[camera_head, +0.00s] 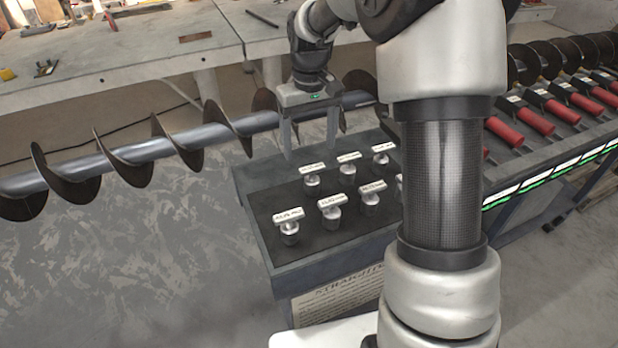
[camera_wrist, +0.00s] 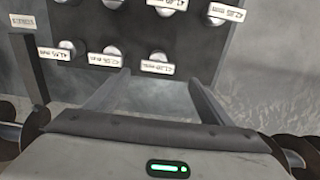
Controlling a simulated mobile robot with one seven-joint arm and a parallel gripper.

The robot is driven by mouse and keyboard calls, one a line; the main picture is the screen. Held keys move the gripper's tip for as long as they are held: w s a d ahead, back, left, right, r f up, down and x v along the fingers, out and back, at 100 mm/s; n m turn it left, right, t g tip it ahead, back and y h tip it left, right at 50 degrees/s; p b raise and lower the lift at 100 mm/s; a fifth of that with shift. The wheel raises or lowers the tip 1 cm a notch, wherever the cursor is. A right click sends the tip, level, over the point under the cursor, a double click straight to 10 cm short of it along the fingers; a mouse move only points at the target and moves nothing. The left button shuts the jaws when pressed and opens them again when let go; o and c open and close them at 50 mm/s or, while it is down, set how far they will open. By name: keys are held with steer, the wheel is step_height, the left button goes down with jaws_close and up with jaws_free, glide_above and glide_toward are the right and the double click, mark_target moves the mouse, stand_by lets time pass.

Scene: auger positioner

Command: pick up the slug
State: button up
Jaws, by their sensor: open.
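Several short silver slugs with white label tags stand in rows on a dark board. In the head view a front-left slug (camera_head: 289,228), a middle-front slug (camera_head: 330,210) and a back-left slug (camera_head: 313,178) show clearly. My arm covers part of the right side. My gripper (camera_head: 308,152) is open and empty, fingers pointing down, above the board's back edge near the back-left slug. In the wrist view my gripper (camera_wrist: 160,80) has a slug (camera_wrist: 158,56) just beyond the gap between its fingertips. The tags are too small to read surely, and I cannot tell which slug is meant.
A long auger (camera_head: 150,148) runs across behind the board, close to my gripper. Red-handled tools (camera_head: 525,122) lie on a rack at the right. A grey worktable (camera_head: 110,50) stands at the back left. Bare floor (camera_head: 150,265) lies left of the board.

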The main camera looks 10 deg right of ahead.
mark_target(310, 167)
step_height(310, 167, down, 8)
steer(key=shift+r, duration=0.2)
steer(key=shift+s+d+f, duration=0.1)
steer(key=shift+d+f, duration=0.05)
steer(key=shift+f, duration=1.25)
steer(key=shift+s+d+f, duration=0.1)
steer(key=shift+f, duration=1.25)
steer(key=shift+w+r, duration=0.1)
steer(key=c, duration=1.3)
